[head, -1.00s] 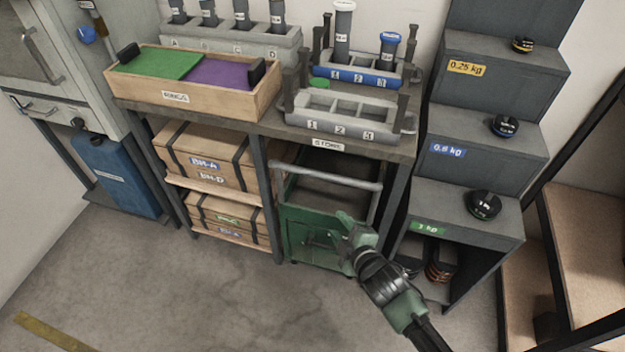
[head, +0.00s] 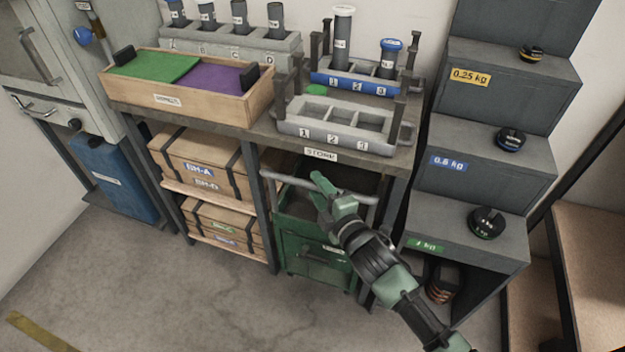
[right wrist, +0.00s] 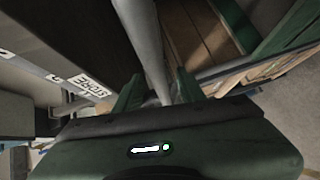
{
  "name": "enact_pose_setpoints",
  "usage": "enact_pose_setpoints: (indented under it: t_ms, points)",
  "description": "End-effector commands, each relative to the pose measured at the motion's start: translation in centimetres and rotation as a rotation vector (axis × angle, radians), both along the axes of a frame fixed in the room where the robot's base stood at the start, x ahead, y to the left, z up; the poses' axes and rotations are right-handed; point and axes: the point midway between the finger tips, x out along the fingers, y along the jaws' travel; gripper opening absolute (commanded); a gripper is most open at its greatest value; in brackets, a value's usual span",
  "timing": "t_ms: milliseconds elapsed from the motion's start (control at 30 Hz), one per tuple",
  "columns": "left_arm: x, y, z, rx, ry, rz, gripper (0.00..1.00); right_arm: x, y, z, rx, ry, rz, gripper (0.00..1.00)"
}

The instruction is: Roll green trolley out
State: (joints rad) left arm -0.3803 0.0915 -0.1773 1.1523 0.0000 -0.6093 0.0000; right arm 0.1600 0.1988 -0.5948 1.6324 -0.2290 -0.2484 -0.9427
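The green trolley (head: 312,256) stands in the bay under the right part of the bench, below the "STORE" label. Its grey bar handle (head: 290,181) runs across the top front. My right gripper (head: 331,191) is at the middle of this handle, reaching in from the lower right. In the right wrist view the grey handle bar (right wrist: 150,45) passes between the two green fingers (right wrist: 158,90). The fingers stand apart with a small gap beside the bar, so they look open around it. My forearm hides part of the trolley's right side. My left gripper is not in view.
Wooden boxes (head: 200,165) fill the shelves left of the trolley, past a bench leg (head: 258,205). The grey weight steps (head: 465,235) stand close on the right. A grey rack (head: 345,125) sits on the bench above. The floor (head: 200,305) in front is clear.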

Motion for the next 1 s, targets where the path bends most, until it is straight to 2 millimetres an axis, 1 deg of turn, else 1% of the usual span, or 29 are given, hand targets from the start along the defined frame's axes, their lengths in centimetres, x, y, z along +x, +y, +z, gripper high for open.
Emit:
enact_pose_setpoints:
  t_ms: [33,100,233,400,600,667,700,733,767,1000]
  points:
    - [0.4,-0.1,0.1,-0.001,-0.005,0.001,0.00,0.8,0.4,-0.2,0.000,-0.002,0.000,0.40]
    - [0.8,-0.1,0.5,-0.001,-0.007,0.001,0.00,1.7,0.9,-0.3,0.000,-0.001,0.000,0.40]
    - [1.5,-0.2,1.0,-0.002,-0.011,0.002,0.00,2.9,1.6,-0.5,0.001,0.000,0.000,0.40]
    - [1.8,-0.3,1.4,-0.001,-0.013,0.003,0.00,3.5,1.9,-0.6,0.000,0.001,0.000,0.40]
    - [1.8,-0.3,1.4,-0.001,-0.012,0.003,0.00,3.5,1.8,-0.6,0.000,0.001,0.000,0.40]
    - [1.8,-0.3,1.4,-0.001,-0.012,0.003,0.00,3.5,1.8,-0.6,0.000,0.001,0.000,0.23]
    - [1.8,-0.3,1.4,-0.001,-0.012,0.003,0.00,3.5,1.8,-0.6,0.000,0.001,0.000,0.12]
    - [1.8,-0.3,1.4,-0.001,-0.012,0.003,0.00,3.5,1.8,-0.6,0.000,0.001,0.000,0.03]
    - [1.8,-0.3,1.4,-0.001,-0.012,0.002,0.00,3.5,1.8,-0.6,0.000,0.001,0.000,0.00]
    - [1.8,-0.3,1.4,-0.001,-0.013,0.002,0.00,3.5,1.8,-0.6,0.000,0.001,0.000,0.00]
